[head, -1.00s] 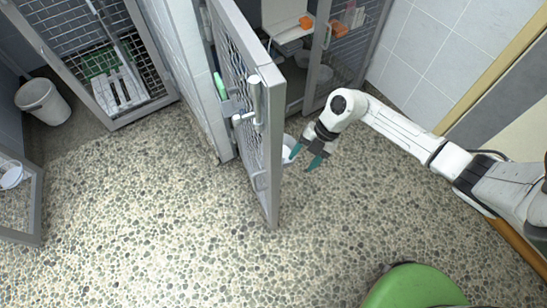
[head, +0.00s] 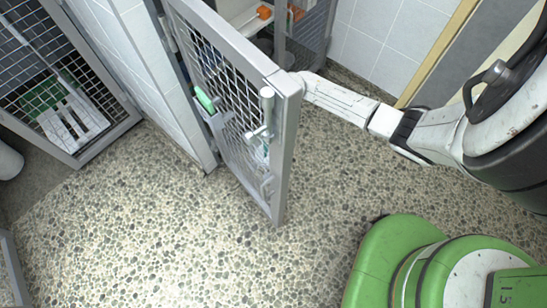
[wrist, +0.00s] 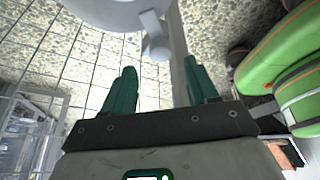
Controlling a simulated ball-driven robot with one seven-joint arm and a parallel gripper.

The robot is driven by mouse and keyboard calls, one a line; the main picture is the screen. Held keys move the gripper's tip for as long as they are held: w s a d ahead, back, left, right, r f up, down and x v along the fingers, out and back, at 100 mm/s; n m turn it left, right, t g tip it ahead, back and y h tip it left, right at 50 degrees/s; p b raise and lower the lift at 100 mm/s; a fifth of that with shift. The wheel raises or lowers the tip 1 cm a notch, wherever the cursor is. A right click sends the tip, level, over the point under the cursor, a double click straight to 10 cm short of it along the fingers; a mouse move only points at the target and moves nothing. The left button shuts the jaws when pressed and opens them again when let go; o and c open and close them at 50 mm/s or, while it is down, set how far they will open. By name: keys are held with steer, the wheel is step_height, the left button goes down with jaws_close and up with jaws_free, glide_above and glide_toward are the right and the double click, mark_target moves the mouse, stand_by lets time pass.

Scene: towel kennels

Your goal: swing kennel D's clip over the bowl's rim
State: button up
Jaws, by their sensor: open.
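In the wrist view a pale grey bowl (wrist: 112,10) shows at the top edge, next to the wire mesh door (wrist: 70,65). A small grey clip (wrist: 154,46) with a rounded end stands at the bowl's near side, close to the door's frame post. My gripper (wrist: 158,76) has two teal fingers set apart, with nothing held between them. The clip lies just beyond the fingertips, roughly between them; I cannot tell whether they touch it.
A white tiled wall (head: 375,40) stands behind my arm. Another mesh kennel (head: 75,80) is at the left. The pebbled floor (head: 160,240) in front is clear.

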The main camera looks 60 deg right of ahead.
steer(key=shift+b+x, duration=0.65)
steer(key=shift+x, duration=2.1)
